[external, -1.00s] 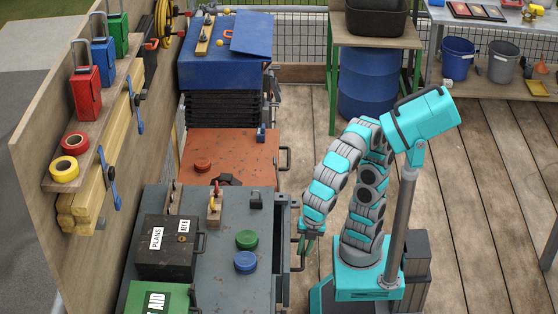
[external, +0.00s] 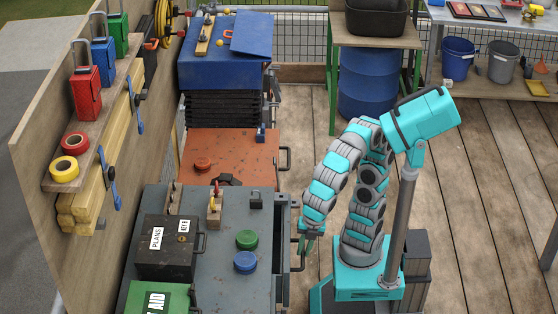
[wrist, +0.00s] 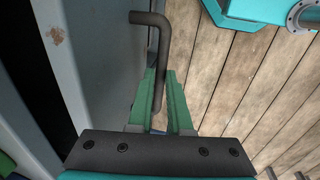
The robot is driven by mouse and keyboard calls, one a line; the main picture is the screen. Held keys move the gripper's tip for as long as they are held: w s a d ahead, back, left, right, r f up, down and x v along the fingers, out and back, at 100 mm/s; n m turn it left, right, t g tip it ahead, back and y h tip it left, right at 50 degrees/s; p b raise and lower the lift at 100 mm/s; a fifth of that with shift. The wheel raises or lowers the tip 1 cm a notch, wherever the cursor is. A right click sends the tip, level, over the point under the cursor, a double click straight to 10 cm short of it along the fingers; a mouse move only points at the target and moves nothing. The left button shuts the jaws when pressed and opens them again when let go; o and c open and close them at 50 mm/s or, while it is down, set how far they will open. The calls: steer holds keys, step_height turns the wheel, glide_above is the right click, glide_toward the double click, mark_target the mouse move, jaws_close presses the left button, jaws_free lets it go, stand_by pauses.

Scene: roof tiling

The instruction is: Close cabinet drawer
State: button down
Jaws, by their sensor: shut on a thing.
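The grey cabinet (external: 225,215) stands left of my arm in the external view, with a drawer (external: 283,240) along its right side standing out a little past the top. The dark bar handle (wrist: 152,40) of the drawer shows in the wrist view beside the grey drawer front (wrist: 105,45). My gripper (wrist: 164,80) has its green fingers on either side of the handle bar and is shut on it. In the external view my gripper (external: 307,243) is low at the drawer's right side, and its grip is too small to make out.
On the cabinet top are a black plans box (external: 165,255), a green disc (external: 247,239), a blue disc (external: 245,262) and a padlock (external: 256,200). An orange cabinet (external: 235,155) stands behind. The plank floor (external: 470,220) to the right is clear.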

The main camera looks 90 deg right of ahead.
steer(key=shift+w, duration=0.1)
steer(key=shift+w+p, duration=0.35)
steer(key=shift+w, duration=1.8)
steer(key=c, duration=0.8)
jaws_free()
steer(key=shift+c, duration=0.2)
step_height(320, 180, up, 8)
steer(key=s, duration=0.1)
steer(key=shift+s+f, duration=0.15)
steer(key=shift+s, duration=0.05)
